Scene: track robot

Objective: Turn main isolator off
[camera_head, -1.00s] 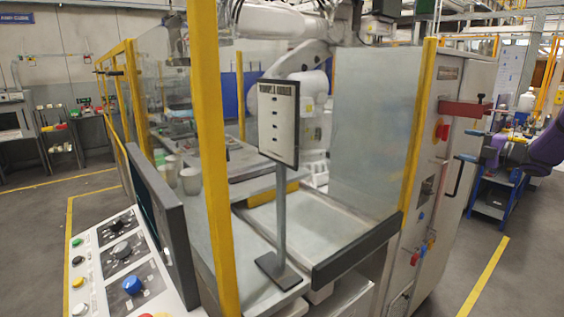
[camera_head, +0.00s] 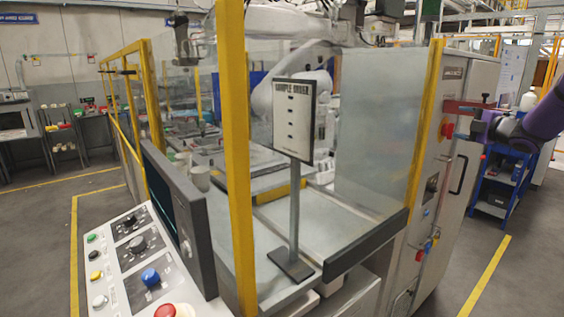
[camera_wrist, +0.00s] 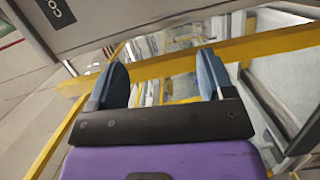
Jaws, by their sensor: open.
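A tall grey cabinet (camera_head: 462,80) stands at the right in the head view. A red knob (camera_head: 447,129) with some yellow around it sits high on its side, with a red bar (camera_head: 464,106) just above. A dark switch (camera_head: 430,186) and small red and blue parts (camera_head: 426,247) are lower down. I cannot read which one is the main isolator. My purple gripper is to the right of the knob, apart from it as far as I can tell. In the wrist view my gripper (camera_wrist: 161,70) is open, its blue fingers apart with nothing between them.
A control panel (camera_head: 125,268) with knobs, buttons and a screen is at the lower left. Yellow posts (camera_head: 236,150) and clear panels enclose a robot cell. A sign (camera_head: 294,116) stands on its ledge. A blue cart (camera_head: 503,180) is behind my arm. Floor at the right is clear.

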